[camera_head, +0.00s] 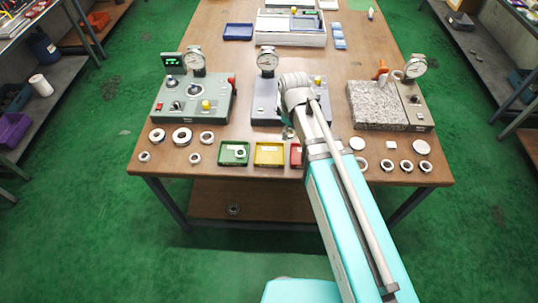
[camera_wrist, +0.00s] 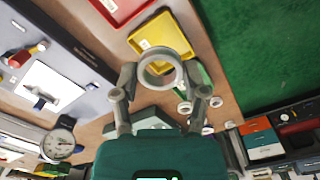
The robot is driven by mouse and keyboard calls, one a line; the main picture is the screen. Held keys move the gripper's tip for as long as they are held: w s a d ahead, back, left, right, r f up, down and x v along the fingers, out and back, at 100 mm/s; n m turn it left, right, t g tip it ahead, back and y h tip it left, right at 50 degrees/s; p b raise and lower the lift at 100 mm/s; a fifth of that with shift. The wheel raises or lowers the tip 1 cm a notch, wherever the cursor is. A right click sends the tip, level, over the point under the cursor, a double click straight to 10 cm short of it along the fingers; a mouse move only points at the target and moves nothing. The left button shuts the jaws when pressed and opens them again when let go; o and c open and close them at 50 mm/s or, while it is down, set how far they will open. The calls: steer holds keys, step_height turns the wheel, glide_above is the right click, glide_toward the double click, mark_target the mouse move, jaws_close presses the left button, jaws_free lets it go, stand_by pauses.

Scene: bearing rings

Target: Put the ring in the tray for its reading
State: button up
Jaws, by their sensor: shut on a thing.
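My gripper (camera_wrist: 165,80) is shut on a metal ring (camera_wrist: 142,66), held between its fingertips in the wrist view. In the head view my gripper (camera_head: 288,131) is mostly hidden by my arm, above the near side of the middle gauge station. The yellow tray (camera_head: 268,153) looks empty; in the wrist view it (camera_wrist: 160,33) lies behind the held ring, apart from it.
Gauge stations stand at left (camera_head: 192,103), middle (camera_head: 264,108) and right, with a granite block (camera_head: 376,105). The left station's green display is too small to read. Several loose rings lie near the left (camera_head: 182,136) and right (camera_head: 406,166) table edges.

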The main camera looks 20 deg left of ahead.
steer(key=s+a+f+b, duration=0.4)
steer(key=s+a, duration=0.7)
steer(key=s, duration=0.1)
steer(key=shift+s+f+b, duration=0.2)
steer(key=shift+f+b, duration=0.15)
steer(key=shift+a, duration=0.1)
steer(key=b, duration=0.9)
glide_above(263, 156)
steer(key=f, duration=0.9)
steer(key=shift+s+a, duration=0.2)
steer(key=shift+s, duration=0.1)
steer(key=shift+f, duration=0.1)
steer(key=shift+w+f+b, duration=0.35)
steer(key=shift+f+b, duration=0.15)
steer(key=shift+b, duration=0.05)
steer(key=shift+f+b, duration=1.45)
steer(key=shift+b, duration=0.05)
steer(key=shift+f, duration=0.1)
